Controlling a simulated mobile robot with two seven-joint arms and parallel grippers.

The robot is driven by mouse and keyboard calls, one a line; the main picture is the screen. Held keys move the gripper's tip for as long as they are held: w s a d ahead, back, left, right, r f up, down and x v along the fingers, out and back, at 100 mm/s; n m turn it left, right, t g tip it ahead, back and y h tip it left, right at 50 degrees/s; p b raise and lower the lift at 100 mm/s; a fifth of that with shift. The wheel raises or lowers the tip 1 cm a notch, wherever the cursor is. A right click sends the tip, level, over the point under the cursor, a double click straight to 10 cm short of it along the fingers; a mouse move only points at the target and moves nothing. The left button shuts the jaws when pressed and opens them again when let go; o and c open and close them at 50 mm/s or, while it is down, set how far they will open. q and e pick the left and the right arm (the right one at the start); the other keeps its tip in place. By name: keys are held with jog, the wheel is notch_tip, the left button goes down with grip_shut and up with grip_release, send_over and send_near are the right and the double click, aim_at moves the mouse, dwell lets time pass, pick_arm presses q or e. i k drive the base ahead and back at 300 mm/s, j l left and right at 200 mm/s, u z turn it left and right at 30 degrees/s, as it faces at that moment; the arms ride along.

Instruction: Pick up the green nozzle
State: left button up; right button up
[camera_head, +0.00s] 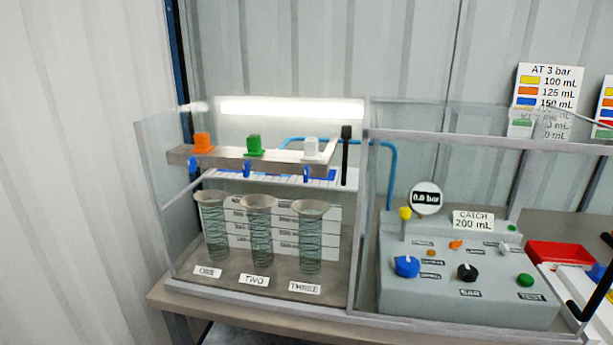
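A green block-shaped piece (254,145) sits on top of the grey bar (225,160) in the left bay, between an orange piece (203,142) and a white piece (311,148). A smaller green piece (512,228) shows at the back right of the grey console (450,290). I cannot tell for certain which of these green pieces is the nozzle. Neither of my grippers shows in this view.
Clear panels enclose the left bay, where three mesh-sided cylinders (261,235) stand under the bar. A black upright lever (345,155) stands at the bar's right. A red tray (558,255) and a dark angled bar (592,295) are at the right.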

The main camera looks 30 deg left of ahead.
aim_at(254, 144)
jog(key=k+u, duration=0.1)
jog(key=u, duration=1.1)
